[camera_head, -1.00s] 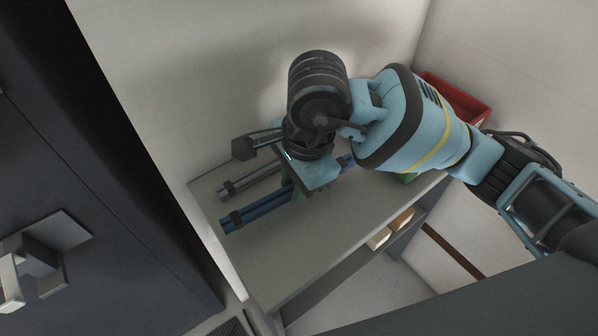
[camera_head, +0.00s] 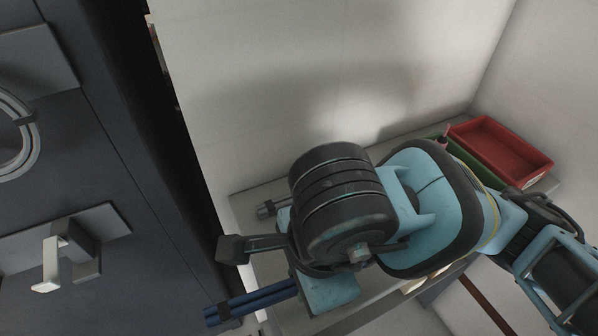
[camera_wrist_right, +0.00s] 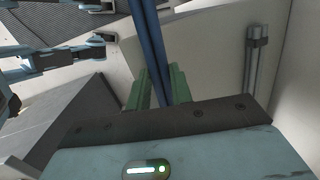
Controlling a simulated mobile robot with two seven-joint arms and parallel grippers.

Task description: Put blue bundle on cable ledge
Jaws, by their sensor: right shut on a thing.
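The blue bundle (camera_head: 250,302), dark blue rods with a black band near the end, sticks out to the left from under my right wrist in the head view. My right gripper's green fingers (camera_wrist_right: 160,92) are shut on the bundle in the right wrist view, where the blue rods (camera_wrist_right: 150,40) run up between them. In the head view the fingers are hidden under the wrist. A grey bracket (camera_head: 70,240) with a pale hook-like end juts from the dark rack at left; I cannot tell whether it is the cable ledge. My left gripper does not show in the head view.
A grey bundle (camera_head: 268,208) lies on the grey shelf (camera_head: 247,200) along the wall; it also shows in the wrist view (camera_wrist_right: 255,60). A red bin (camera_head: 500,148) stands at the shelf's right end. A coiled cable (camera_head: 20,135) hangs on the rack.

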